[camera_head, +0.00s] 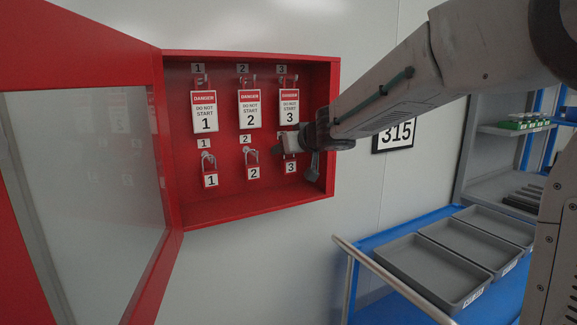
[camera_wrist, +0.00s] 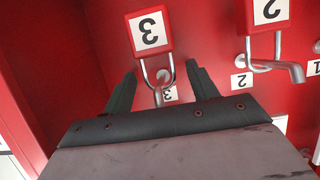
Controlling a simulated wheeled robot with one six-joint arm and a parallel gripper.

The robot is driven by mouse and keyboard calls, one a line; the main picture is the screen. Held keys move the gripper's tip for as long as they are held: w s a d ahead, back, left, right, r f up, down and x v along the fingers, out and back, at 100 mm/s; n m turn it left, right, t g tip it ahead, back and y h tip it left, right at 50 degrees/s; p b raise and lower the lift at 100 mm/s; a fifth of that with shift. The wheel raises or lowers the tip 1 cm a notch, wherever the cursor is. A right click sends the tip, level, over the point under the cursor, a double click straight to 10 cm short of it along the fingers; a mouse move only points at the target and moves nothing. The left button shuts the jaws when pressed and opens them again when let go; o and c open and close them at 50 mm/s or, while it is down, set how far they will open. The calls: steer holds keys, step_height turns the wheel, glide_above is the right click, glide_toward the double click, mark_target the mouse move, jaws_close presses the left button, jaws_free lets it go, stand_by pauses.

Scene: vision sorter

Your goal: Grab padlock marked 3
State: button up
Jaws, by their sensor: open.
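The padlock marked 3 (camera_head: 290,167) hangs in the lower right of the red cabinet, its upper part hidden behind my gripper (camera_head: 298,142). In the wrist view the padlock marked 3 (camera_wrist: 150,36) appears upside down, with a red body, a white label and a metal shackle over a peg. My gripper (camera_wrist: 161,76) is open there. Its two dark fingers stand on either side of the shackle, apart from it, with the body beyond the tips. I cannot tell the exact depth between the fingers and the padlock.
Padlock 2 (camera_head: 253,172) and padlock 1 (camera_head: 210,180) hang to the left. Danger tags (camera_head: 250,109) hang above. The open cabinet door (camera_head: 152,105) is at left, the cabinet's right wall (camera_head: 331,120) close to my gripper. A blue cart with grey trays (camera_head: 435,270) stands lower right.

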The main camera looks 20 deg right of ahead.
steer(key=shift+w, duration=0.1)
steer(key=c, duration=1.1)
steer(key=shift+r, duration=0.15)
